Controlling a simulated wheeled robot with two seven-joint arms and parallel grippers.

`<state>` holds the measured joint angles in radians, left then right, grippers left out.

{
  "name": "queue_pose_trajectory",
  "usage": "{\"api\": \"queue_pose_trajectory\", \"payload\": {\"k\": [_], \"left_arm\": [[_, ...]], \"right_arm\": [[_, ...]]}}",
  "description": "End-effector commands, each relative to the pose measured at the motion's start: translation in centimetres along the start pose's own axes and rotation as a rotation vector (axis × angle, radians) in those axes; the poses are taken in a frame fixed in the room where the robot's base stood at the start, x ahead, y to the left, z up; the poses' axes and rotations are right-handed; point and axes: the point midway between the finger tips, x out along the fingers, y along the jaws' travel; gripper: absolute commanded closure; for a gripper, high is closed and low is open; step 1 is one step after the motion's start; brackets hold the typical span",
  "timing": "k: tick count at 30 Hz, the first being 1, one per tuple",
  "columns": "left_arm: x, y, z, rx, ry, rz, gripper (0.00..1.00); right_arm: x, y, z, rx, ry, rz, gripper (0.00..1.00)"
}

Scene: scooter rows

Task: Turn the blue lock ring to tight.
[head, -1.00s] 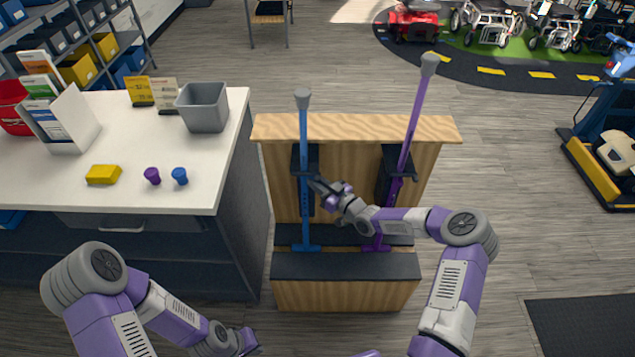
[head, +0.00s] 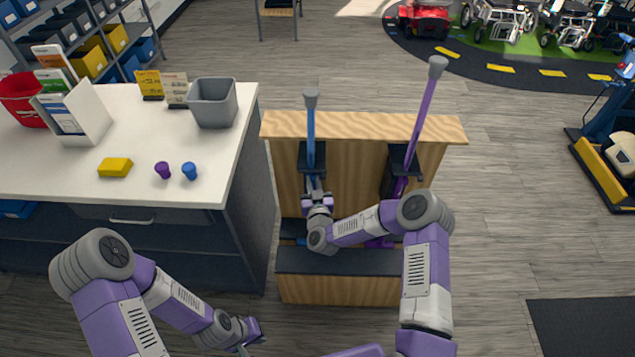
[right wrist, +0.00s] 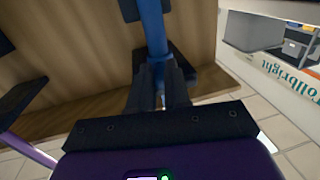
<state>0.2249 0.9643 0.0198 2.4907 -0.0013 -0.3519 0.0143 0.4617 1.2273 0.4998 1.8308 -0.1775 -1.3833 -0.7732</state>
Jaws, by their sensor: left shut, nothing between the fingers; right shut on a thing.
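A blue scooter column (head: 311,128) with a grey top stands upright in a dark holder (head: 312,158) on the left of a wooden stand. My right gripper (head: 315,186) is on the column just below the holder, pointing away from me. In the right wrist view its dark fingers are closed from both sides around the blue part at the lower column (right wrist: 159,72). The blue lock ring there is mostly hidden by the fingers, and its turn position cannot be read. My left gripper (head: 249,337) is shut and empty, low in front of the counter.
A purple column (head: 421,112) leans in its holder on the right of the wooden stand (head: 360,125). The white counter (head: 60,175) at left bears a grey bin (head: 213,103), yellow block (head: 115,167), and purple and blue knobs.

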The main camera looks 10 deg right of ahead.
Motion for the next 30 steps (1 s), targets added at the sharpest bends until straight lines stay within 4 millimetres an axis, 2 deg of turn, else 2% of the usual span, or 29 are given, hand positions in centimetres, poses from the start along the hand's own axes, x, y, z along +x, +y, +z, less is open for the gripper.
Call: {"api": "queue_pose_trajectory", "payload": {"k": [2, 12, 29, 30], "left_arm": [[0.16, -0.06, 0.0, 0.0, 0.0, 0.0, 1.0], [0.48, -0.18, -0.02, 0.0, 0.0, 0.0, 1.0], [0.52, -0.19, -0.02, 0.0, 0.0, 0.0, 1.0], [0.52, -0.19, -0.02, 0.0, 0.0, 0.0, 1.0]], "right_arm": [[0.08, -0.66, -0.19, 0.002, 0.007, 0.047, 1.0], [0.23, -1.17, -0.23, 0.005, 0.008, 0.192, 1.0], [0.33, -1.17, -0.37, 0.006, 0.01, 0.222, 1.0], [0.34, -1.17, -0.39, 0.006, 0.011, 0.222, 0.79]]}}
